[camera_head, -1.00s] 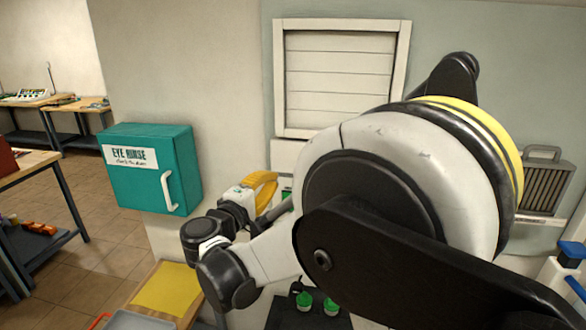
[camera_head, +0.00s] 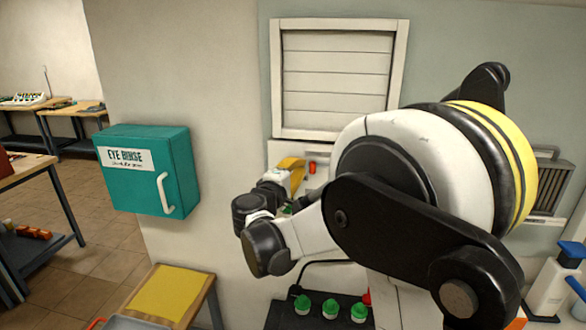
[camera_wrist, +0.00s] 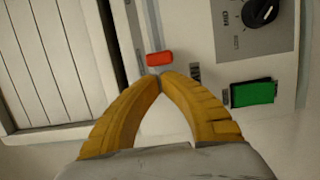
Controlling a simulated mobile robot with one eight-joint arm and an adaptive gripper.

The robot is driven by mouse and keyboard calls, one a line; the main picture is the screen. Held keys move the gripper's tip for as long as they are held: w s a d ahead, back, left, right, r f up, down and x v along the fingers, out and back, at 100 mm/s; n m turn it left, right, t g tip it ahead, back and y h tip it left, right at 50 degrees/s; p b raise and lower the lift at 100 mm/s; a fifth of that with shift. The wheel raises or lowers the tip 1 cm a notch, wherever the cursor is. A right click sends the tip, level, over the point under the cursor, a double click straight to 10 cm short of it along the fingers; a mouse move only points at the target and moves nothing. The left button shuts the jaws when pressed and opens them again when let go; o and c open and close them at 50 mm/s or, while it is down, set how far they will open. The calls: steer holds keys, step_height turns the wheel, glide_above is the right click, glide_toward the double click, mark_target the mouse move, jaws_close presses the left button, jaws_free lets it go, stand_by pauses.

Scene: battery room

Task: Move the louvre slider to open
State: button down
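The louvre (camera_head: 338,75) is a white frame with flat horizontal slats that look closed; part of it shows at the left of the wrist view (camera_wrist: 55,65). A small orange-red slider knob (camera_head: 312,167) sits on the pale control panel below it. In the wrist view the knob (camera_wrist: 158,58) lies just beyond my yellow fingertips, near a narrow slot with marks. My gripper (camera_wrist: 161,78) is shut and empty, its tips together. Its fingers (camera_head: 291,163) show left of the knob in the head view. Whether the tips touch the knob I cannot tell.
The panel also carries a black rotary knob (camera_wrist: 262,12) and a green block (camera_wrist: 252,93). A teal eye rinse box (camera_head: 148,172) hangs at left. Several green-capped items (camera_head: 330,308) stand on a dark surface below. A yellow sheet (camera_head: 172,293) lies on a bench.

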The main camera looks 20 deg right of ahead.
steer(key=s+d, duration=0.6)
steer(key=d, duration=0.2)
steer(key=shift+d, duration=0.4)
